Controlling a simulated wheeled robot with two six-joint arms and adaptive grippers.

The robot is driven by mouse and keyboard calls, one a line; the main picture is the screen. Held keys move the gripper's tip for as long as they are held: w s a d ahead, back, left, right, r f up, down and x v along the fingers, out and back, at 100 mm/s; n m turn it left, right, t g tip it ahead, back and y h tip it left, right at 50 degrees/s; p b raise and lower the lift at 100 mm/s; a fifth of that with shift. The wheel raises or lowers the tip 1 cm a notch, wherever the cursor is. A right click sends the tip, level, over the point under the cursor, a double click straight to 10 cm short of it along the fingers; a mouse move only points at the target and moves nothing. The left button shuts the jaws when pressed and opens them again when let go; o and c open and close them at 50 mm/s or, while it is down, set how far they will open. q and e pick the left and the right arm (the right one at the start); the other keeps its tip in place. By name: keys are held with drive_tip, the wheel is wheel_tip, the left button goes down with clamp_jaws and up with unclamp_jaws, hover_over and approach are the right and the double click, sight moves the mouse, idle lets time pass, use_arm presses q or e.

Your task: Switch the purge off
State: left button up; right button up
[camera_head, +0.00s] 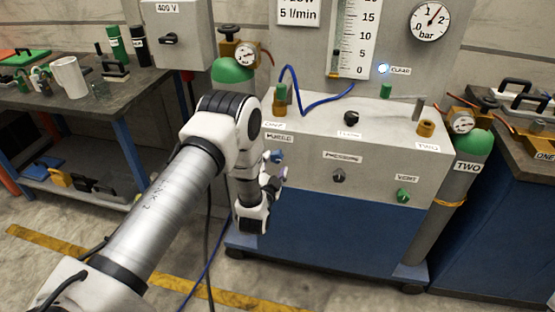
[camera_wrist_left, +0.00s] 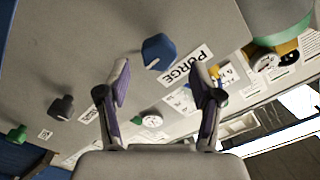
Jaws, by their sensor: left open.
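The purge knob is blue. It shows in the left wrist view (camera_wrist_left: 158,52), on the grey panel beside the PURGE label (camera_wrist_left: 186,66). In the head view the blue knob (camera_head: 277,156) shows small below its label (camera_head: 280,138), partly hidden by my arm. My left gripper (camera_wrist_left: 160,78) is open, its two purple-lined fingers spread, with the knob just beyond the fingertips and roughly between them. In the head view the left gripper (camera_head: 272,180) is in front of the panel's left part, just below the knob. I cannot tell whether a finger touches it. My right gripper is not in view.
On the same panel are a dark PRESSURE knob (camera_head: 338,176) and a green VENT knob (camera_head: 402,195). A blue hose (camera_head: 315,105) lies on the console top. Gas cylinders stand either side. A blue CLEAR lamp (camera_head: 383,68) is lit. Floor in front is open.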

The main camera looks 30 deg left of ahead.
sight(277, 159)
use_arm(q)
drive_tip(key=x, duration=0.4)
drive_tip(key=shift+w+a+f, duration=0.1)
drive_tip(key=shift+w+f, duration=0.05)
drive_tip(key=shift+w, duration=0.15)
drive_tip(key=c, duration=1.1)
drive_tip(key=shift+c, duration=0.2)
